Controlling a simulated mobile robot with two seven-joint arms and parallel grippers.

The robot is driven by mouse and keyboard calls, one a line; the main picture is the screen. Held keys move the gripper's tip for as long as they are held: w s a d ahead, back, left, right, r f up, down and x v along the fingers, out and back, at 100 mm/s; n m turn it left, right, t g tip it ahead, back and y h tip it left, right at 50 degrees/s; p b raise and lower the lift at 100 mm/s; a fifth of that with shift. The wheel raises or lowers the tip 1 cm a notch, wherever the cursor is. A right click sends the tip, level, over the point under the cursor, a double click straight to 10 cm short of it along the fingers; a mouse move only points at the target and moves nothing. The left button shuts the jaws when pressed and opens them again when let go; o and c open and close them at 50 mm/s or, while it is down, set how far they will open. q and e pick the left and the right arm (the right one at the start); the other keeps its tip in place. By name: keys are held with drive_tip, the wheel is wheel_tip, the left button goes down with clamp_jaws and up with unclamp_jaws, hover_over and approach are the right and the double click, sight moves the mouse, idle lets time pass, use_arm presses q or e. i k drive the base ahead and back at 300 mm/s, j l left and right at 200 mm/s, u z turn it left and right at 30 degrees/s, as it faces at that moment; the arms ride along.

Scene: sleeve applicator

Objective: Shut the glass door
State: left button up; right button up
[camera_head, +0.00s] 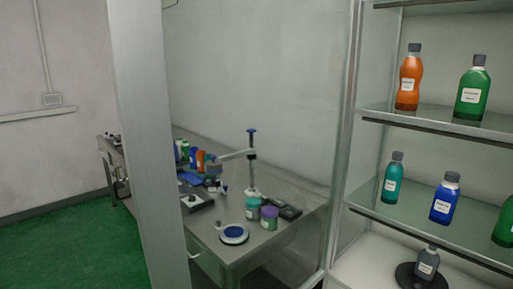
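The glass door (145,140) stands open from the cabinet (350,130). Its wide grey upright edge is close to me at the left, and its clear pane spans the middle of the view. The door's other side meets the cabinet's grey frame at centre right. The cabinet front at right is uncovered, showing its shelves. A small pale curved piece, perhaps a handle (194,256), shows low beside the grey edge. Neither of my grippers is in view.
Glass shelves (405,207) hold orange (408,80), green (471,90), teal (393,180) and blue (445,200) bottles; a grey bottle (427,265) stands below. Through the pane, a cluttered workbench (262,250) shows. Green floor (60,250) is clear at left.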

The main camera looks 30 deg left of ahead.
sight(135, 34)
drive_tip(key=k+j+z, duration=0.3)
drive_tip(key=k+j, duration=0.25)
drive_tip(key=j, duration=0.15)
drive_tip(key=k+j+z, duration=0.15)
drive_tip(key=j, duration=0.3)
drive_tip(key=k+j+z, duration=0.15)
drive_tip(key=j, duration=0.25)
drive_tip(key=i+j+z, duration=0.1)
drive_tip(key=j+z, duration=0.15)
drive_tip(key=j, duration=0.7)
drive_tip(key=i+j, duration=0.1)
drive_tip(key=j, duration=0.2)
drive_tip(key=j+z, duration=0.1)
drive_tip(key=j, duration=0.2)
drive_tip(key=k+j, duration=0.25)
drive_tip(key=j, duration=0.2)
drive_tip(key=z, duration=0.05)
